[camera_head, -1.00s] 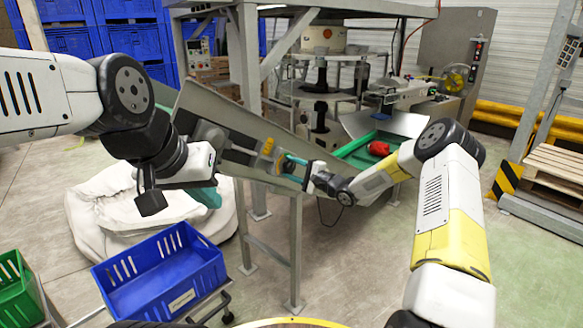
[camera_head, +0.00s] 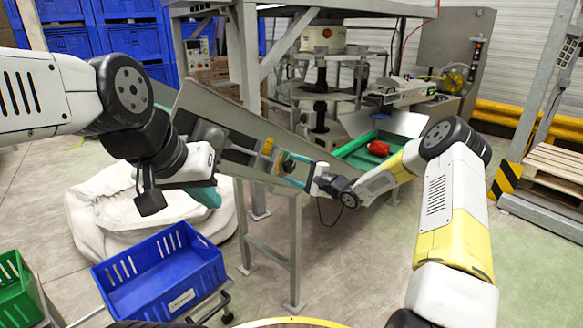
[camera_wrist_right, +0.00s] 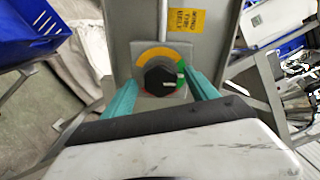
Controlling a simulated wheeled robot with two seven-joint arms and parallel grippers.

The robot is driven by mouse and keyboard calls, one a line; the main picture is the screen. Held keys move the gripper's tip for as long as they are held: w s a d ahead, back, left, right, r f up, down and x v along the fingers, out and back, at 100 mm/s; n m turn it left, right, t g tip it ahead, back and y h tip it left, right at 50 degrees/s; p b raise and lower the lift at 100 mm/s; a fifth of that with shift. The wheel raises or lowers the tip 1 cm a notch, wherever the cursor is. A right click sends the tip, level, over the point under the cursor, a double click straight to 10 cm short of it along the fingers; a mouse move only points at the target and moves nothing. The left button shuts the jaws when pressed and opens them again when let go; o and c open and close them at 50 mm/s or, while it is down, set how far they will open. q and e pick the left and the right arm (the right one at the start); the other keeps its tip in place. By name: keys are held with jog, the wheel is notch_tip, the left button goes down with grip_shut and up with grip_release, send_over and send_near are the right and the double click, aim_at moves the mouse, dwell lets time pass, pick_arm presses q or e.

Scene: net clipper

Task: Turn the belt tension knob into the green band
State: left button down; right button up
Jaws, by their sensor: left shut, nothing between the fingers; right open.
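The black belt tension knob (camera_wrist_right: 159,76) sits on a dial plate in the right wrist view. The dial has a yellow-orange arc (camera_wrist_right: 165,55) above the knob and a green band (camera_wrist_right: 181,74) at its right; red shows along the lower edge. The knob's pointer setting is too small to tell. My right gripper (camera_wrist_right: 161,82) is open, with one teal finger on each side of the knob; contact is unclear. In the head view, my right gripper (camera_head: 292,170) is at the sloping conveyor's side. My left gripper (camera_head: 208,194) is shut and empty, left of the conveyor.
The sloping conveyor (camera_head: 225,118) stands on grey legs (camera_head: 296,250). A yellow label (camera_wrist_right: 186,14) is above the dial. A blue crate (camera_head: 160,275) on a cart and a white sack (camera_head: 100,215) are at the lower left. A red object (camera_head: 378,148) lies in the green tray.

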jog(key=v, duration=0.6)
jog(key=shift+s+d, duration=0.15)
